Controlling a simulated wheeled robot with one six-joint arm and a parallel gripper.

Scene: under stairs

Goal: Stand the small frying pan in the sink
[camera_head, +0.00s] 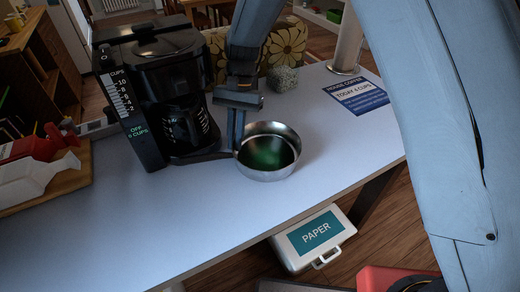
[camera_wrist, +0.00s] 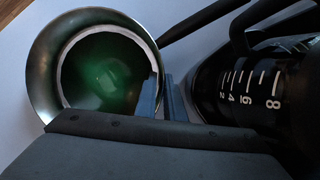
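The small frying pan (camera_head: 284,172) is a silver round pan with a green inside, upright on the table near its front edge. Its dark handle (camera_head: 207,157) points left towards the coffee maker. My gripper (camera_head: 237,142) points down at the pan's left rim, near the handle. In the wrist view, the fingers of my gripper (camera_wrist: 163,98) are close together at the rim of the pan (camera_wrist: 42,75), one on the inner side and one on the outer side, and look shut on it. No sink is in view.
A black coffee maker (camera_head: 150,70) with a glass jug stands close left of the pan. A grey speckled block (camera_head: 282,79) and a paper sign (camera_head: 358,96) lie behind. White and red bottles (camera_head: 35,175) are at left. A paper box (camera_head: 314,240) stands below the table's front edge.

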